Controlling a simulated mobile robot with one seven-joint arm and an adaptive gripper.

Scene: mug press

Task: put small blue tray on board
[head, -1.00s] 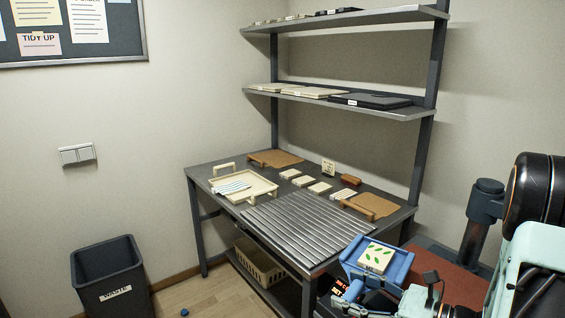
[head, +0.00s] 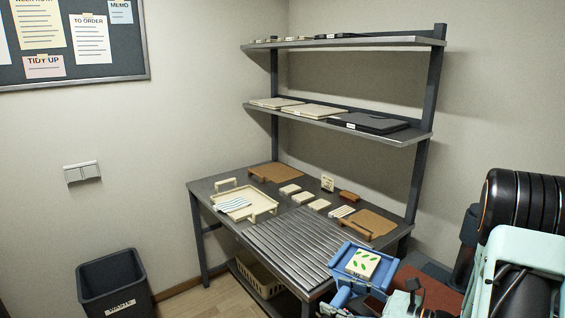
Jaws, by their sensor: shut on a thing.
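The small blue tray (head: 342,268) is in the lower right of the head view, held up in front of the table's right end. A cream tile with green leaf marks (head: 362,264) lies on it. My gripper (head: 385,299) is at the tray's near side and shut on it; the fingertips are partly hidden. Two brown boards with raised handles lie on the table: one at the back left (head: 282,173), one at the right (head: 372,224), just beyond the blue tray.
A cream tray (head: 226,206) with a striped cloth stands at the table's left. A ribbed metal surface (head: 295,240) fills the front. Several cream tiles (head: 290,189) and a brown block (head: 349,196) lie between the boards. Shelves (head: 340,119) overhang the back. A waste bin (head: 112,285) stands left.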

